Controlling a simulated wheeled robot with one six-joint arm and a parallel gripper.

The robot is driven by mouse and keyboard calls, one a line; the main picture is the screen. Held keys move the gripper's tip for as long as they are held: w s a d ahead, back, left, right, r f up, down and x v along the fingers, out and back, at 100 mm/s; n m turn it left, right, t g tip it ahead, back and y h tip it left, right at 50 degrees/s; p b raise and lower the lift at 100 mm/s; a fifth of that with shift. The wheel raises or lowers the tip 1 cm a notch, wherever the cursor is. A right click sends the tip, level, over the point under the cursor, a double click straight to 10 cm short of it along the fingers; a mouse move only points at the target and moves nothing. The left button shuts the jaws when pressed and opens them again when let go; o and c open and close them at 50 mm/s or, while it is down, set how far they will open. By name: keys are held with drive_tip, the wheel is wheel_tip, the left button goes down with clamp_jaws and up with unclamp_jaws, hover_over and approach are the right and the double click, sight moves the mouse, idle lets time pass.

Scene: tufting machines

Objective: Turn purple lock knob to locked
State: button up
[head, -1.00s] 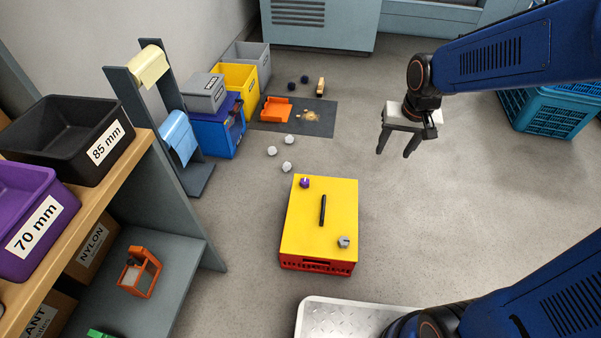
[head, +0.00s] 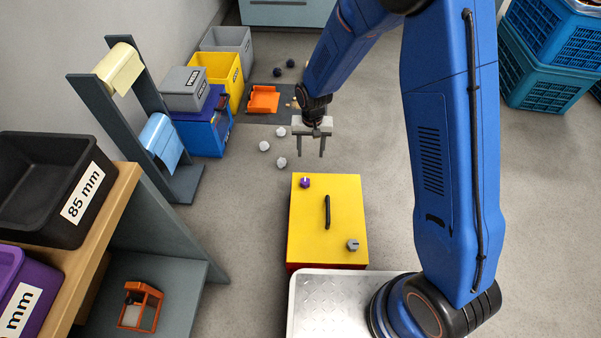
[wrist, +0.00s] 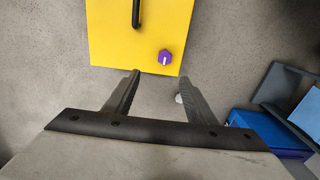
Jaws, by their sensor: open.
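The purple lock knob (head: 305,183) sits on the yellow lid (head: 308,225) of a red crate, near its far left corner. In the wrist view the knob (wrist: 165,57) shows a white pointer line and lies beyond the fingertips, near the edge of the lid (wrist: 115,40). My gripper (head: 311,156) is open and empty, pointing down above the floor just past the lid's far edge. In the wrist view my gripper's fingers (wrist: 176,78) are spread, with nothing between them. The knob is apart from both fingers.
A black handle (head: 327,212) and a grey knob (head: 353,245) are on the lid. Several white balls (head: 281,162) lie on the floor. A rack with rolls (head: 161,140) and bins (head: 216,75) stand at left. Open floor lies to the right.

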sight(305, 181)
drive_tip(key=f, duration=0.6)
drive_tip(key=a+f, duration=0.1)
drive_tip(key=f, duration=1.2)
drive_tip(key=shift+w+a+f, duration=0.25)
drive_tip(key=shift+w+a, duration=0.1)
drive_tip(key=shift+w, duration=0.05)
drive_tip(key=shift+c, duration=0.6)
drive_tip(key=c, duration=0.9)
